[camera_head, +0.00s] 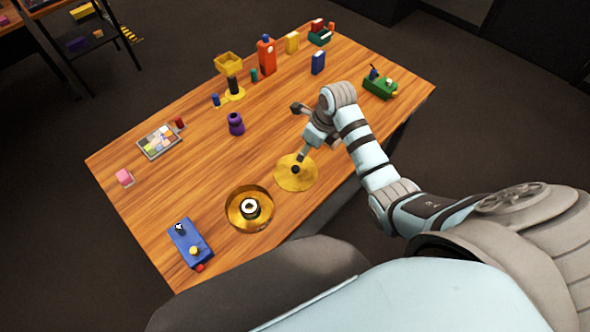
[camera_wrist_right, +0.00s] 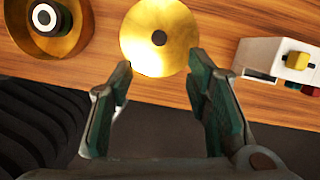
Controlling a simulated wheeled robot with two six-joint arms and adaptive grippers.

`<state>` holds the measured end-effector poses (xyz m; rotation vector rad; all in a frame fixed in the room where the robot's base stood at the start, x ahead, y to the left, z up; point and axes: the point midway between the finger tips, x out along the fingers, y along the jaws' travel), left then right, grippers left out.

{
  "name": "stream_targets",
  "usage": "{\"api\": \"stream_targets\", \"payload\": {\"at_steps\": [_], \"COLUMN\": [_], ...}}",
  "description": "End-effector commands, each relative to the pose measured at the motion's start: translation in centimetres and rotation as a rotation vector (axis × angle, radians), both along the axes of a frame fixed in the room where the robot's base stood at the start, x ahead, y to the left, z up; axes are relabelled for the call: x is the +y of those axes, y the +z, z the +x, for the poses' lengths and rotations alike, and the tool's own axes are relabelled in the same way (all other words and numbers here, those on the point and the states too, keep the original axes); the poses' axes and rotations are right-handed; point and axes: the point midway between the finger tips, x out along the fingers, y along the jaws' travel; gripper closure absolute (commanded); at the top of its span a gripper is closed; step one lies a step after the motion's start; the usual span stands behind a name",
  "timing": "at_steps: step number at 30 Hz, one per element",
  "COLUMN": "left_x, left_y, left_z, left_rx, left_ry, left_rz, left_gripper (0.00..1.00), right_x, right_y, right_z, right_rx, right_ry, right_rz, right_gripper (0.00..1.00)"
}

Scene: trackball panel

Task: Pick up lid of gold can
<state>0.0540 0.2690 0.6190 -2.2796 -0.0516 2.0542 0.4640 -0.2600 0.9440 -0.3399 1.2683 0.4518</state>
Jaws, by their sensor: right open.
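The gold can (camera_head: 232,217) stands open near the table's front edge, with a dark, white-ringed round object (camera_head: 250,206) inside. Its round gold lid (camera_head: 283,177) appears to lie flat on the table just right of the can, with a small dark knob at its centre. In the right wrist view the lid (camera_wrist_right: 160,58) is beyond my open fingers, and part of the can (camera_wrist_right: 72,42) shows at the upper left. My right gripper (camera_wrist_right: 160,68) is open and empty, with the lid's knob ahead of the gap. My left gripper is not in view.
A blue box with knobs (camera_head: 188,243) sits left of the can. A purple object (camera_head: 236,124) stands mid-table. A white box with a yellow knob (camera_wrist_right: 268,58) is right of the lid. Several colourful items stand along the back.

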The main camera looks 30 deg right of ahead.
Motion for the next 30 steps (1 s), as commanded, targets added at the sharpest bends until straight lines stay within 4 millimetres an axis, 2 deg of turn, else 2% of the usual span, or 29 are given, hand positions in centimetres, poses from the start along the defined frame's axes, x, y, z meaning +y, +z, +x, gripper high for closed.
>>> {"api": "stream_targets", "payload": {"at_steps": [1, 6, 11, 18, 25, 30], "left_x": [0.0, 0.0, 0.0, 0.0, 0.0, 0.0], "left_y": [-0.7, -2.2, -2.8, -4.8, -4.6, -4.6], "left_z": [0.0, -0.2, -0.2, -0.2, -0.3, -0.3], "left_rx": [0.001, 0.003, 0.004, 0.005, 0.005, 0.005], "left_ry": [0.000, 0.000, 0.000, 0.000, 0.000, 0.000], "left_rz": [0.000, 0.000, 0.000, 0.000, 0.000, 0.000], "left_gripper": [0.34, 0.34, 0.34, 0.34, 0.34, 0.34], "right_x": [0.2, 0.9, 1.2, 1.9, 2.0, 2.0], "right_y": [-1.7, -6.2, -8.2, -12.5, -12.5, -12.5], "right_z": [0.2, 1.2, 1.8, 2.8, 2.9, 2.9], "right_rx": [0.005, 0.003, 0.001, 0.000, -0.002, -0.001], "right_ry": [-0.001, 0.002, 0.004, 0.004, 0.005, 0.004], "right_rz": [0.002, 0.000, -0.001, -0.001, -0.003, -0.003], "right_gripper": [0.55, 0.55, 0.55, 0.55, 0.55, 0.81]}}
